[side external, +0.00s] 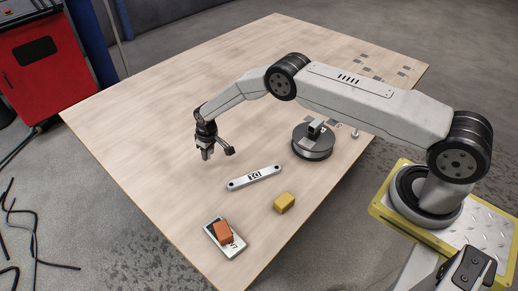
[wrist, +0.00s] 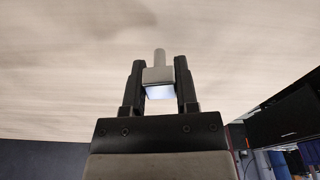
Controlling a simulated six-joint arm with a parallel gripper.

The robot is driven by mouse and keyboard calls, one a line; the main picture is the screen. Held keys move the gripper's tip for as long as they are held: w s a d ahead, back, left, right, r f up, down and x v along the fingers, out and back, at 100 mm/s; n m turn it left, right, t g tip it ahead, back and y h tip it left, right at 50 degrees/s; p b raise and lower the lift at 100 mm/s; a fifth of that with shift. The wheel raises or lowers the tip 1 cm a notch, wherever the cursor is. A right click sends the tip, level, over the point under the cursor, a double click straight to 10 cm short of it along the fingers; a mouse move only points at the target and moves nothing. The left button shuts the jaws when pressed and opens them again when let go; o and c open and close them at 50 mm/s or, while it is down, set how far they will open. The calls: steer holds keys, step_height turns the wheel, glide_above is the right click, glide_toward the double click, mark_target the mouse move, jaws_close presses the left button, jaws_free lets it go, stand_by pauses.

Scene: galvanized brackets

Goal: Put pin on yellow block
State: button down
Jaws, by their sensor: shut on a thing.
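My gripper (side external: 207,156) hangs above the left-middle of the wooden table, fingers pointing down. In the wrist view my gripper (wrist: 159,78) is shut on a light grey pin (wrist: 160,57), a squarish body with a short round stub beyond the fingertips. The pin is too small to make out clearly in the side view. The yellow block (side external: 284,203) lies on the table near its front right edge, to the right of and nearer the camera than my gripper. Nothing rests on the yellow block. It is not visible in the wrist view.
A flat grey link (side external: 242,183) lies between my gripper and the yellow block. An orange block (side external: 223,231) sits on a pale plate (side external: 236,246) in front. A dark round base (side external: 312,152) and a small grey peg (side external: 355,133) stand right. The table's left side is clear.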

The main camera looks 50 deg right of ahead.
mark_target(209, 158)
steer(key=shift+w+f, duration=0.15)
steer(key=shift+f, duration=1.35)
steer(key=shift+f, duration=0.2)
steer(key=shift+c, duration=1.8)
jaws_free()
steer(key=shift+r, duration=0.15)
steer(key=shift+s+d+r, duration=0.1)
steer(key=shift+r, duration=1.3)
steer(key=shift+s+d+r, duration=0.1)
steer(key=shift+r, duration=1.25)
steer(key=shift+s+r, duration=0.15)
steer(key=shift+r, duration=0.85)
